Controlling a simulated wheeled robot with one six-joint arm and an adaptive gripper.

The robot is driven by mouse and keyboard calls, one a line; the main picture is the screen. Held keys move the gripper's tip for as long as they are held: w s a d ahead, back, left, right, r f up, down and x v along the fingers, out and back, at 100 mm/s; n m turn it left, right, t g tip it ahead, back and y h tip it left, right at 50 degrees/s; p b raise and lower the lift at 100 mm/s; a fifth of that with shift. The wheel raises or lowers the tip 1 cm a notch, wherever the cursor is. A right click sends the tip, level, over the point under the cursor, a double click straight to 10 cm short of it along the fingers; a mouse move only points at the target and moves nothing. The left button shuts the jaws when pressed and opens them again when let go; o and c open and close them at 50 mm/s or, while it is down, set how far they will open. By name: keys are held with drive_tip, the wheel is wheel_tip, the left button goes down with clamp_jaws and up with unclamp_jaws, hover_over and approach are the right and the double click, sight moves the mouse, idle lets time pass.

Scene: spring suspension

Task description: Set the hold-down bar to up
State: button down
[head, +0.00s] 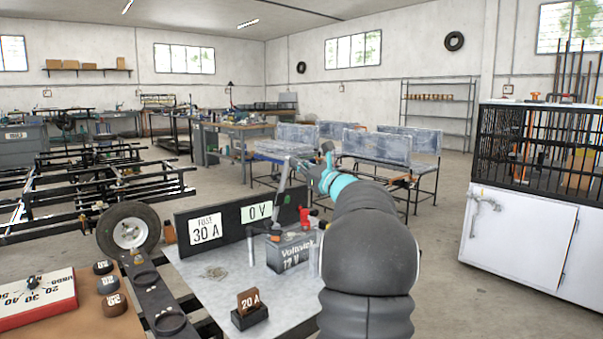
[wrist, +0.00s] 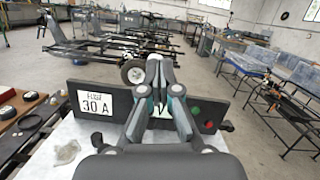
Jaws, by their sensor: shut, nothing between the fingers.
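The grey battery (head: 291,252), marked "Voltwick 12 V", stands on a light bench top. A slim grey bar (head: 283,183) rises steeply above its left part, tilted with its top to the right; it looks like the hold-down bar, raised, though its hinge is not clear. The fingers and wrist hide the battery and bar there.
A dark panel (head: 229,219) behind the battery carries signs "FUSE 30 A" and "0 V". A brown "20 A" fuse block (head: 249,301) stands in front. A red-and-white box (head: 35,300) and round pieces lie left. A white cabinet (head: 522,240) stands right.

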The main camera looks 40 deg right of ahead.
drive_tip(key=w+g, duration=0.1)
drive_tip(key=w+r+g, duration=0.1)
drive_tip(key=g, duration=0.1)
drive_tip(key=shift+w+d+r, duration=0.1)
drive_tip(key=shift+w+r, duration=0.2)
drive_tip(key=shift+w, duration=0.1)
drive_tip(key=shift+w+r+g+h, duration=0.15)
drive_tip(key=shift+w+g, duration=0.1)
drive_tip(key=shift+w, duration=0.3)
drive_tip(key=shift+w+r+g+h, duration=0.15)
drive_tip(key=shift+w+g, duration=0.1)
drive_tip(key=shift+w, duration=0.25)
drive_tip(key=shift+w+r+g, duration=0.2)
drive_tip(key=shift+w+g, duration=0.25)
drive_tip(key=shift+w, duration=0.55)
drive_tip(key=shift+w+r+g, duration=0.15)
drive_tip(key=shift+w+g, duration=0.3)
drive_tip(key=shift+w, duration=1.3)
drive_tip(key=shift+w+r, duration=0.3)
drive_tip(key=shift+w, duration=0.1)
drive_tip(key=shift+w, duration=0.1)
drive_tip(key=shift+r, duration=0.1)
